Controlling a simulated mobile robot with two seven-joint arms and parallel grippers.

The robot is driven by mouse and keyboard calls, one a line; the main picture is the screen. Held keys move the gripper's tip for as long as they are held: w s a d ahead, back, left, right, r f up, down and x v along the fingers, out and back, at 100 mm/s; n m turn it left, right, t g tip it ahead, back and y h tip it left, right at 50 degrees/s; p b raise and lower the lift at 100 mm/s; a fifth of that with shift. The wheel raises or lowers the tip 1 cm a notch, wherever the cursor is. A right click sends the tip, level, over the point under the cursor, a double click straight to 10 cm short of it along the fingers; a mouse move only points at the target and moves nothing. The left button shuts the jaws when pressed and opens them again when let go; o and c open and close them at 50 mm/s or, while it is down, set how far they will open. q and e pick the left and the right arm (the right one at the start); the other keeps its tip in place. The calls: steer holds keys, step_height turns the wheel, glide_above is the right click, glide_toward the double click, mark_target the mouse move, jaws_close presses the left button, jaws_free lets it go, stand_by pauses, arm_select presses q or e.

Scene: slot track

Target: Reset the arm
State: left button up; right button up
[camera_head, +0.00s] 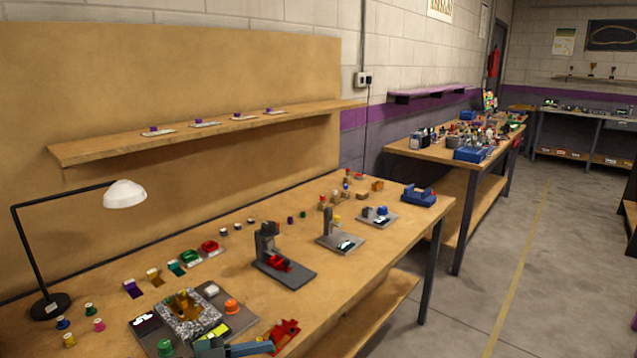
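Neither of my grippers shows in the head view. No part is clearly marked as the arm. A dark stand with an upright post and a red part at its foot (271,252) is on the long wooden workbench (340,265). A grey stand with a post (330,228) is behind it to the right. At the bottom edge, a grey-blue bar (248,350) lies beside a red piece (285,333); the bar is partly cut off by the frame. A grey plate (148,330) carries a speckled block (192,312), a green knob and an orange knob.
A white-shaded lamp (125,194) stands at the bench's left. Small coloured toy cars and spools lie along the bench. A wall shelf (205,131) holds small pieces. A second cluttered bench (462,150) stands behind. The floor (495,250) at right is clear.

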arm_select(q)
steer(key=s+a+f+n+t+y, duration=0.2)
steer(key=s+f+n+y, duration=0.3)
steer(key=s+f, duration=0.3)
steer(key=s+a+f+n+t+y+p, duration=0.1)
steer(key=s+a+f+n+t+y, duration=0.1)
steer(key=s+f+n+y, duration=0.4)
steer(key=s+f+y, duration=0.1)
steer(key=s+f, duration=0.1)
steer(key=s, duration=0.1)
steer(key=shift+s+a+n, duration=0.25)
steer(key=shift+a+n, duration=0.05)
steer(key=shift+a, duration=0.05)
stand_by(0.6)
